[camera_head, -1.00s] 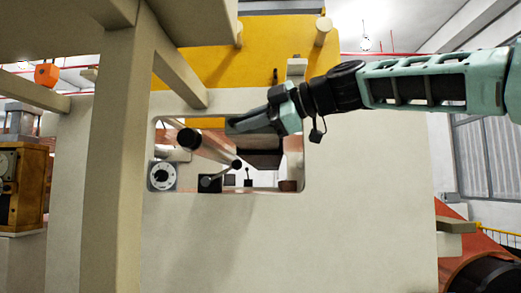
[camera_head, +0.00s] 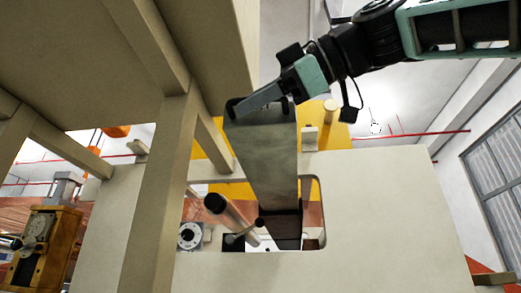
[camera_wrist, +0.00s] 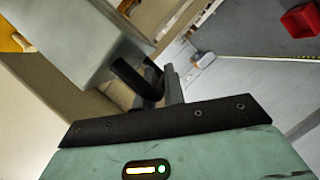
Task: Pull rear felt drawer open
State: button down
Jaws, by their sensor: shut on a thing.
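The felt drawer (camera_head: 266,160) is a long grey box sticking far out of the rectangular opening in the pale panel (camera_head: 390,205), toward the camera. Its dark inner end (camera_head: 281,228) still lies at the opening. My gripper (camera_head: 250,106) is at the drawer's near end, shut on its dark handle (camera_wrist: 134,80). In the wrist view the drawer's grey face (camera_wrist: 65,35) is at upper left, beside the finger (camera_wrist: 172,86). The fingers partly hide the handle.
A pale post (camera_head: 155,205) and overhead frame stand close on the left. Inside the opening are a roller (camera_head: 230,215) and a white dial (camera_head: 190,236). A yellow panel (camera_head: 338,137) rises behind. A red bin (camera_wrist: 300,20) lies on the floor in the wrist view.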

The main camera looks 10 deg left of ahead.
jog(key=shift+s+b, duration=0.35)
jog(key=shift+s, duration=1.05)
jog(key=c, duration=1.5)
grip_release()
jog(key=b+v, duration=0.3)
jog(key=v, duration=1.4)
jog(key=shift+d+b, duration=0.2)
jog(key=shift+b, duration=0.1)
jog(key=shift+f, duration=0.15)
